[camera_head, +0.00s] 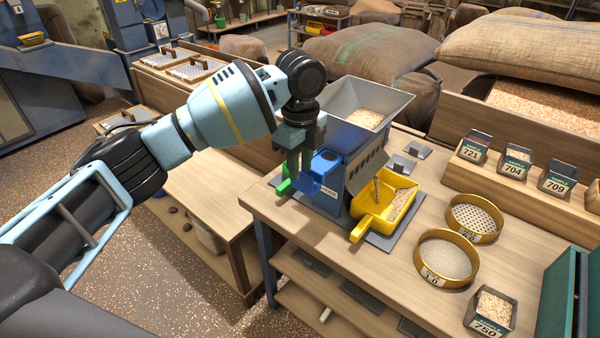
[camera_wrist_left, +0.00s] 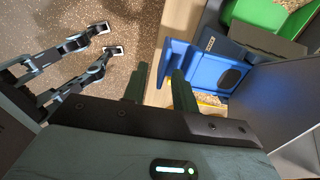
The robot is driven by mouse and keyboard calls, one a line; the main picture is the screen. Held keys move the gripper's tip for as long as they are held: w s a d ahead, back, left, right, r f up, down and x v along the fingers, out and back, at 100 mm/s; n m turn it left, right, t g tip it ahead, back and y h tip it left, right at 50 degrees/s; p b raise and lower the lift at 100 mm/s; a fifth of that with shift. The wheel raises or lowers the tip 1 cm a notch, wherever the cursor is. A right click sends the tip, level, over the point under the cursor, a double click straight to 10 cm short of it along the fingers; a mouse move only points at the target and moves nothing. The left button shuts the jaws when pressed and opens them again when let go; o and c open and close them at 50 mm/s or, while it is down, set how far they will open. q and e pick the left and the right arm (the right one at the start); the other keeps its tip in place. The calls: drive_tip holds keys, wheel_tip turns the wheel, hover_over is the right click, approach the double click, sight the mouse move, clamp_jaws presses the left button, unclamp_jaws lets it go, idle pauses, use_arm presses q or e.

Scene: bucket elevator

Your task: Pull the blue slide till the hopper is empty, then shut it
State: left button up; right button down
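The grey hopper (camera_head: 368,106) stands on the workbench with grain visible inside. Below it is a blue slide (camera_head: 326,163), with its blue plate and flange large in the left wrist view (camera_wrist_left: 207,68). A thin stream of grain (camera_head: 377,191) drops into the yellow scoop tray (camera_head: 366,226), which holds some grain. My left gripper (camera_head: 294,172) points down at the near left side of the slide. In the left wrist view its two fingers (camera_wrist_left: 160,80) stand apart, with the flange edge close to the right finger; contact is unclear.
Two round sieves (camera_head: 446,258) (camera_head: 474,218) and a sample box (camera_head: 493,310) are on the bench to the right. More sample boxes (camera_head: 515,164) stand on a raised ledge. Sacks (camera_head: 520,50) fill the back.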

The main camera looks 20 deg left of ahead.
use_arm(q)
drive_tip(key=shift+r, duration=2.3)
